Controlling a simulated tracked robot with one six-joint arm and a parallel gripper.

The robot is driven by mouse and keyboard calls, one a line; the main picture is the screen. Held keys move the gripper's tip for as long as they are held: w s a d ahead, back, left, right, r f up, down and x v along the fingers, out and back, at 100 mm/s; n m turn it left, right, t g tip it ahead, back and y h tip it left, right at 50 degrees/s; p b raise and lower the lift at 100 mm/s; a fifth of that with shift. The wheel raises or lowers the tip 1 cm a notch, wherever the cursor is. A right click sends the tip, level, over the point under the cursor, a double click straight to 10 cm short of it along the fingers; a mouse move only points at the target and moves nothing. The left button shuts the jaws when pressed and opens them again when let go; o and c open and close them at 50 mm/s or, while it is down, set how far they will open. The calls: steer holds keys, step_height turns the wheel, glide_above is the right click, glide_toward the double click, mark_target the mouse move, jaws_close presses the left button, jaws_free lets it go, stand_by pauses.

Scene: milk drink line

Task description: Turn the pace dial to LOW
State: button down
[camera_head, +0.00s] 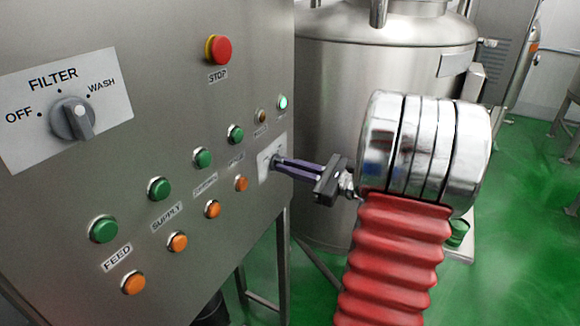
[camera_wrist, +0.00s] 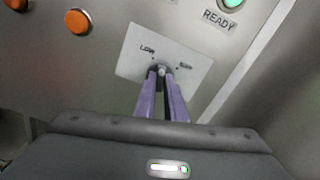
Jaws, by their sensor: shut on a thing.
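The pace dial (camera_wrist: 161,69) is a small grey knob on a pale plate (camera_wrist: 128,62) in the wrist view. "LOW" is printed at the plate's upper left, and a blurred label stands at the right. My gripper (camera_wrist: 162,78) has its two purple fingers shut on the dial, one on each side. The fingers hide most of the knob, so I cannot tell where its pointer stands. In the head view the plate (camera_head: 264,170) is at the panel's right edge, with my gripper (camera_head: 280,162) reaching it from the right.
The steel panel also carries a FILTER knob (camera_head: 72,120), a red STOP button (camera_head: 218,49), and rows of green buttons (camera_head: 104,229) and orange buttons (camera_head: 133,283). A READY lamp (camera_wrist: 232,3) glows green above the plate. A steel tank (camera_head: 330,100) stands behind.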

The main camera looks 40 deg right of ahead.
steer(key=n, duration=0.5)
steer(key=shift+d+f+n, duration=0.1)
steer(key=shift+f+n, duration=0.05)
steer(key=shift+n, duration=0.25)
steer(key=c, duration=1.8)
jaws_free()
steer(key=shift+s, duration=0.1)
steer(key=v, duration=1.3)
steer(key=shift+s, duration=0.3)
